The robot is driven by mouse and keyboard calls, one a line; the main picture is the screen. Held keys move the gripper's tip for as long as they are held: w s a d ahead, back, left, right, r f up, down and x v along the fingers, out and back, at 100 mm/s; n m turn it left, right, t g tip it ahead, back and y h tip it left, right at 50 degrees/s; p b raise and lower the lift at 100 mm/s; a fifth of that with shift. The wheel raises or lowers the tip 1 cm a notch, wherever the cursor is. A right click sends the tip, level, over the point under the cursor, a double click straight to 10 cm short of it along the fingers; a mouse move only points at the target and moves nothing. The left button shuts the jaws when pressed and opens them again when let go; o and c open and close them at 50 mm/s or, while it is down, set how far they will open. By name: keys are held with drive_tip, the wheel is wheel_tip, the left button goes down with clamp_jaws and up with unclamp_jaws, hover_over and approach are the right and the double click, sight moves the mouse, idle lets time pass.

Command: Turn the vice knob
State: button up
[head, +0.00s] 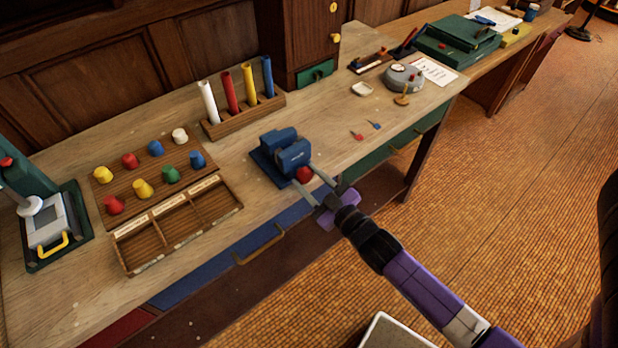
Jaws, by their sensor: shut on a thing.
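A blue vice (288,157) stands on the wooden bench near its front edge. Its red knob (304,174) faces the front right. My gripper (308,182) reaches in from the lower right, with one finger on either side of the knob, and is shut on it. The fingers hide part of the knob, and its turn angle is too small to tell.
A wooden board with several coloured knobs (160,210) and an empty divided tray (178,223) are left of the vice. A rack of coloured tubes (244,118) stands behind. Small red (357,135) and blue pieces lie right. Drawer handles (258,247) project below the bench edge.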

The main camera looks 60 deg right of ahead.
drive_tip(key=m, duration=0.4)
drive_tip(key=shift+f+m, duration=0.15)
drive_tip(key=shift+m, duration=0.25)
drive_tip(key=m+b, duration=0.1)
drive_tip(key=m, duration=0.3)
drive_tip(key=m+b, duration=0.2)
drive_tip(key=m, duration=0.3)
drive_tip(key=shift+f, duration=0.1)
drive_tip(key=m+b, duration=0.2)
drive_tip(key=m, duration=0.2)
drive_tip(key=shift+m, duration=0.3)
drive_tip(key=m+b, duration=0.1)
drive_tip(key=m, duration=0.2)
drive_tip(key=shift+m+b, duration=0.3)
drive_tip(key=shift+b, duration=0.05)
drive_tip(key=m+b, duration=0.1)
drive_tip(key=m, duration=0.2)
drive_tip(key=shift+m, duration=0.3)
drive_tip(key=m, duration=0.4)
drive_tip(key=shift+m, duration=1.7)
